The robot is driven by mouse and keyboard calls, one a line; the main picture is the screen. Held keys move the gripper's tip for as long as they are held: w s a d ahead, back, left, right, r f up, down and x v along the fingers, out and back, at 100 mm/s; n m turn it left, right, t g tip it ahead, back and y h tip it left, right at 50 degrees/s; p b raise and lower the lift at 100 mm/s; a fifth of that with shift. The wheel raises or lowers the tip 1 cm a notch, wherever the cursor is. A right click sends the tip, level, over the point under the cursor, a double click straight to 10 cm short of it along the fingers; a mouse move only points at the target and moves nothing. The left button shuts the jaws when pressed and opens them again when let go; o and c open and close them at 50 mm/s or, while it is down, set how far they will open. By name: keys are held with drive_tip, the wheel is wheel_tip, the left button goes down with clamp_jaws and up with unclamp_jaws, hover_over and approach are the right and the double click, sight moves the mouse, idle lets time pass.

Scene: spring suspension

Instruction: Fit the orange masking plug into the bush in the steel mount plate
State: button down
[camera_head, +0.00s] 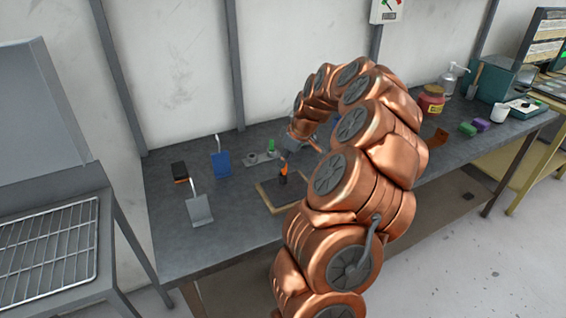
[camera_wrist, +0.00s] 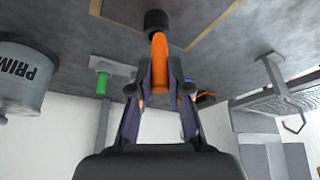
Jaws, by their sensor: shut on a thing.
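The orange plug (camera_wrist: 160,62) is clamped between the two fingers of my gripper (camera_wrist: 160,88) in the wrist view. A black cylindrical piece (camera_wrist: 157,21) is at its far end; I cannot tell whether it is part of the plug. In the head view the orange plug (camera_head: 284,167) is upright above the tan-edged board (camera_head: 268,199), with the black piece (camera_head: 282,179) below it. The steel mount plate (camera_head: 262,158) lies behind and to the left, apart from the plug, with round bushes and a green plug (camera_head: 271,145). It also shows in the wrist view (camera_wrist: 120,69).
A grey can (camera_wrist: 22,75) marked PRIM… is at the wrist view's left. A blue-bladed tool (camera_head: 222,163), a grey-bladed tool (camera_head: 198,210) and a black-orange item (camera_head: 180,171) are on the bench's left. A red jar (camera_head: 431,101) is right of my arm.

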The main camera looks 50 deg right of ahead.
drive_tip(key=shift+w, duration=0.55)
drive_tip(key=shift+f+p, duration=1.05)
drive_tip(key=shift+f, duration=0.8)
drive_tip(key=c, duration=1.1)
unclamp_jaws()
drive_tip(key=shift+r, duration=0.15)
